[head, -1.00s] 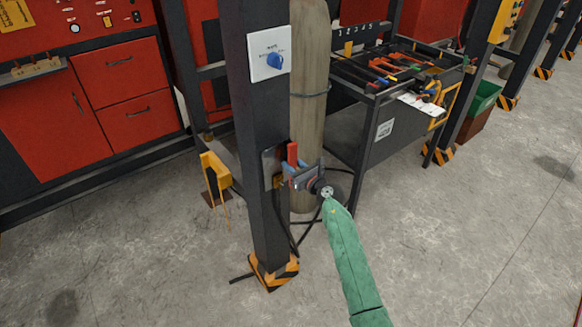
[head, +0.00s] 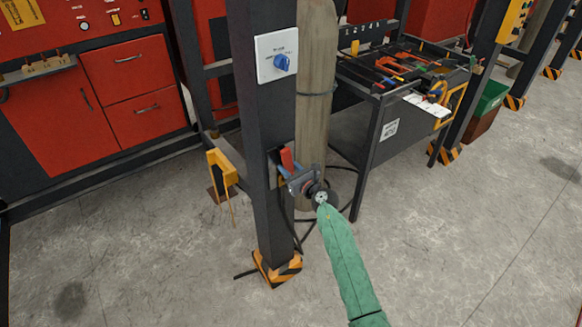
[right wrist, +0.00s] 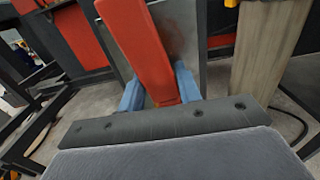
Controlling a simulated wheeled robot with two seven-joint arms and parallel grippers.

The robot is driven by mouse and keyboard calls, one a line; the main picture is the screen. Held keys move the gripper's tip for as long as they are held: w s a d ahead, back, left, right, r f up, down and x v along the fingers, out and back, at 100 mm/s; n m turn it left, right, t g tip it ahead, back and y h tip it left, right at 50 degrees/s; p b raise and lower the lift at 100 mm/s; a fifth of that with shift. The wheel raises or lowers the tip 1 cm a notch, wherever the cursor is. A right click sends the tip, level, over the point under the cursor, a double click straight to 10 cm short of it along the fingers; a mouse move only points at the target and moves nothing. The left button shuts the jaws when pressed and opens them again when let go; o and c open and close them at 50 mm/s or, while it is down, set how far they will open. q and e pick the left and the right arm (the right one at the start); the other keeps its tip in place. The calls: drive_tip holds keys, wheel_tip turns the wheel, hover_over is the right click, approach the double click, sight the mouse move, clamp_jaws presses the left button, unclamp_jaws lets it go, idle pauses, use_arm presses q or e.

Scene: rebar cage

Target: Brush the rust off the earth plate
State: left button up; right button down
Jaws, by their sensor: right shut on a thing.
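The earth plate (head: 272,165) is a grey plate on the side of the dark post, mostly hidden in the head view behind my gripper. It shows larger in the right wrist view (right wrist: 183,35). My right gripper (head: 287,172) is at the plate, its blue fingers (right wrist: 160,95) shut on a red brush handle (right wrist: 140,45). The red handle also shows in the head view (head: 287,159), tilted in front of the plate. The bristles are hidden, so I cannot tell whether they touch the plate. My left gripper is out of view.
The dark post (head: 262,110) bears a white switch box with a blue knob (head: 277,56) above the plate. A wooden-looking column (head: 316,90) stands close behind. A tool cart (head: 400,85) stands to the right, a yellow bracket (head: 222,168) to the left. The floor in front is clear.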

sight(289, 169)
drive_tip(key=shift+s+a+f, duration=0.15)
drive_tip(key=shift+s+f, duration=0.05)
drive_tip(key=shift+p+v, duration=0.5)
drive_tip(key=shift+v, duration=0.6)
drive_tip(key=shift+s+d+r, duration=0.15)
drive_tip(key=shift+s+d, duration=0.3)
drive_tip(key=shift+s, duration=0.05)
drive_tip(key=shift+p+v, duration=0.45)
drive_tip(key=shift+v, duration=0.7)
drive_tip(key=shift+d, duration=0.1)
drive_tip(key=v, duration=0.3)
